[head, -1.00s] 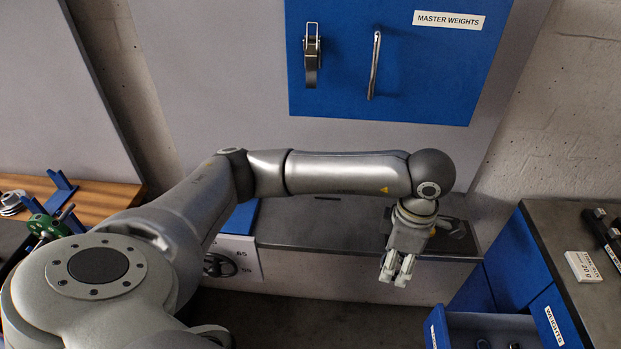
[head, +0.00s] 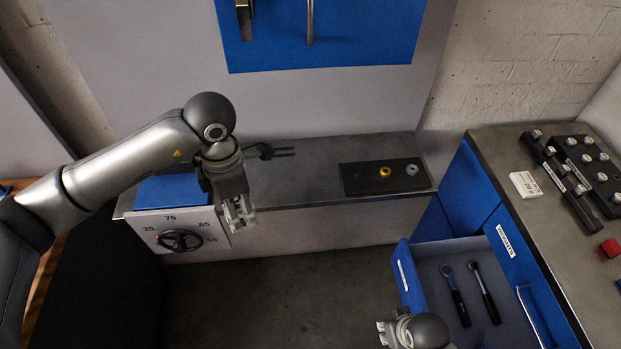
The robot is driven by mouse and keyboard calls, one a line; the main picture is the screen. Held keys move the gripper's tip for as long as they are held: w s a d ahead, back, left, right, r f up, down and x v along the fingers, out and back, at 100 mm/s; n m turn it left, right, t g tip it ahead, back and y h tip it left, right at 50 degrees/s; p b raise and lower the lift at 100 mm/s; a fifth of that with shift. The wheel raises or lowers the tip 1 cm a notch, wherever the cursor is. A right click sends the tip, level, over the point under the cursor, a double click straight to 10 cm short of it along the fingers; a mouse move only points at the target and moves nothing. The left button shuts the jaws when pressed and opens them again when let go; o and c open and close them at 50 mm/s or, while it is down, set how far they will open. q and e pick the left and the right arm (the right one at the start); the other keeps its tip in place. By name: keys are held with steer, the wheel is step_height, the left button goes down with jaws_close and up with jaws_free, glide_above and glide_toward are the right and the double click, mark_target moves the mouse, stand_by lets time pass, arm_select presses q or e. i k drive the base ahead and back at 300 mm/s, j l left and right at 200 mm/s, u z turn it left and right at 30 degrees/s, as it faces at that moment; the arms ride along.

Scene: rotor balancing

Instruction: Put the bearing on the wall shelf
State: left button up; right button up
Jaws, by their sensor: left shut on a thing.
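My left gripper (head: 240,215) hangs fingers-down in front of the grey bench, above the dark floor. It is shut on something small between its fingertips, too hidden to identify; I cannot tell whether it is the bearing. My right gripper (head: 384,333) shows only partly at the bottom edge, beside the open drawer, and its jaws cannot be made out. I cannot make out a wall shelf in this view. A gold ring-like part (head: 385,172) and a grey part (head: 411,170) sit on a black plate (head: 355,182) on the bench.
The grey bench (head: 310,150) carries a dark forked tool (head: 270,151). A dial with a handwheel (head: 180,240) is at its left. An open blue drawer (head: 405,275) holds two dark-handled tools. The right counter (head: 500,150) holds black weight blocks and a red part (head: 610,247).

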mark_target(317, 188)
steer(key=i+l+u, duration=0.1)
steer(key=l, duration=0.4)
steer(key=i+l, duration=0.1)
steer(key=l, duration=0.4)
steer(key=i, duration=0.4)
steer(key=u, duration=0.05)
